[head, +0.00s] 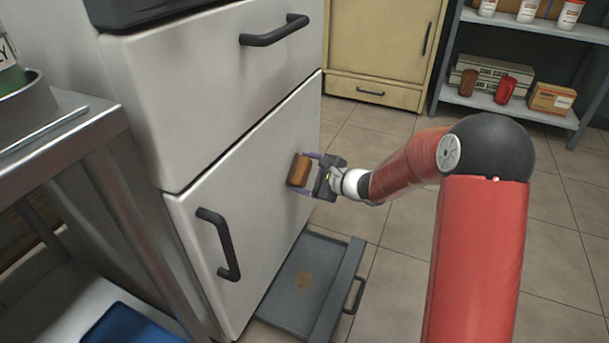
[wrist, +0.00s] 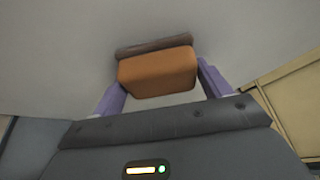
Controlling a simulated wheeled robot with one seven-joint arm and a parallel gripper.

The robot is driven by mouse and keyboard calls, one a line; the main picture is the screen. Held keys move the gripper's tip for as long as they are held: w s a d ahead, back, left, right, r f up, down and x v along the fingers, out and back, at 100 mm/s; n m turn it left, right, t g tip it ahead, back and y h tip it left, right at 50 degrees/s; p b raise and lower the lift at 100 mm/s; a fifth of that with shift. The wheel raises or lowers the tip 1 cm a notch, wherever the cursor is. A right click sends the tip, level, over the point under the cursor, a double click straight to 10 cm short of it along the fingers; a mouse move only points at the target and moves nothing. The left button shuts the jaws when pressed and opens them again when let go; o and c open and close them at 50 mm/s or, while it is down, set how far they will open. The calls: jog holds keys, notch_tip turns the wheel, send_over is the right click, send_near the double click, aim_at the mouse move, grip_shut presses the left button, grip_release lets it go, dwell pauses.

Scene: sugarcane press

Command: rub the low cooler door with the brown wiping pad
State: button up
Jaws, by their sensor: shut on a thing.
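The low cooler door (head: 250,190) is the white lower panel with a black vertical handle (head: 219,244) at its left; there are faint darker smudges on it. The brown wiping pad (head: 300,170) is at the upper right part of this door. My gripper (head: 314,174) is shut on the pad with its purple fingers at the pad's two sides. In the wrist view the pad (wrist: 157,72) sits between the fingers, its dark far face against or very close to the pale door surface (wrist: 60,50). I cannot tell for sure whether it touches.
The upper cooler front (head: 200,90) has a protruding black handle (head: 274,31). A grey tray (head: 350,262) with a brown stain lies on the floor below the door. A metal table (head: 60,135) stands at left. Open tiled floor lies at right, before a shelf (head: 510,108).

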aim_at(302, 182)
jog(key=shift+s+a, duration=0.25)
jog(key=shift+s, duration=0.65)
jog(key=shift+s+a, duration=0.25)
jog(key=shift+s, duration=0.6)
jog(key=shift+s+a, duration=0.45)
jog(key=shift+s, duration=0.65)
jog(key=shift+s+a, duration=0.5)
jog(key=shift+s, duration=0.55)
jog(key=shift+s+a, duration=0.45)
jog(key=shift+s, duration=0.65)
jog(key=shift+w+d, duration=0.65)
jog(key=shift+w, duration=1)
jog(key=shift+w+d, duration=0.6)
jog(key=shift+w, duration=1.1)
jog(key=shift+w+d, duration=0.65)
jog(key=shift+w, duration=1)
jog(key=shift+d, duration=0.1)
jog(key=shift+s+d, duration=0.35)
jog(key=shift+d, duration=0.6)
jog(key=shift+s+d, duration=0.35)
jog(key=shift+d, duration=0.55)
jog(key=shift+s+d, duration=0.35)
jog(key=shift+d, duration=0.6)
jog(key=shift+s+d, duration=0.25)
jog(key=shift+d, duration=0.45)
jog(key=shift+s+d, duration=0.25)
jog(key=shift+d, duration=0.45)
